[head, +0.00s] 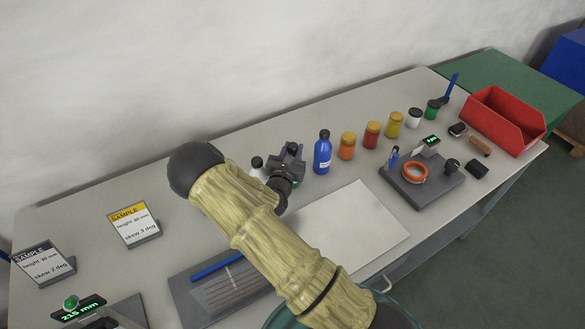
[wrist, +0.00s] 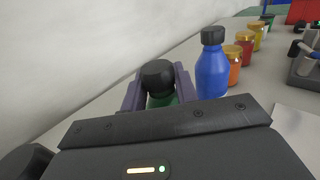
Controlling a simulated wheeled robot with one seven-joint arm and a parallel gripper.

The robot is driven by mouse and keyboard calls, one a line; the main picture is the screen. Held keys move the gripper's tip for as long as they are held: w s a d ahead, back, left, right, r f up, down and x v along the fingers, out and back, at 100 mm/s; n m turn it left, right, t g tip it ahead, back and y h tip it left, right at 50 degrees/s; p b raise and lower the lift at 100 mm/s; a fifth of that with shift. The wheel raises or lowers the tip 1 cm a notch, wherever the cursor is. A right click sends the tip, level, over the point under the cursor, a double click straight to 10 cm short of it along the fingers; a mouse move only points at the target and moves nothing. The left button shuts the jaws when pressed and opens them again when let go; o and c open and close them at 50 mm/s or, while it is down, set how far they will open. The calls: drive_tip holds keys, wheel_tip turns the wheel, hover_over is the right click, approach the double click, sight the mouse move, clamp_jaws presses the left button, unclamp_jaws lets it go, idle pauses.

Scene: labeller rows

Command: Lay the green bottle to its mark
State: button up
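A green bottle with a black cap (wrist: 158,75) is between the two purple-grey fingers of my gripper (wrist: 160,95) in the wrist view. The fingers lie close on both sides of it; whether they press on it I cannot tell. In the head view my gripper (head: 287,168) is over the bottle row, the black cap (head: 292,147) shows above it and a bit of green below. Most of the bottle is hidden. Another green jar with a dark cap (head: 433,109) stands at the row's far right end. I cannot make out a mark for the bottle.
A blue bottle (head: 322,153) stands close right of my gripper, then orange (head: 347,146), red and yellow jars. A white bottle (head: 257,166) is close left. A pale sheet (head: 350,228) lies in front. A grey tray (head: 425,187) and red bin (head: 503,121) are right.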

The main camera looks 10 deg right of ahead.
clamp_jaws()
drive_tip(key=shift+r, duration=0.1)
wheel_tip(320, 180, up, 10)
drive_tip(key=shift+f+b, duration=0.1)
drive_tip(key=shift+b, duration=0.75)
drive_tip(key=shift+d, duration=0.1)
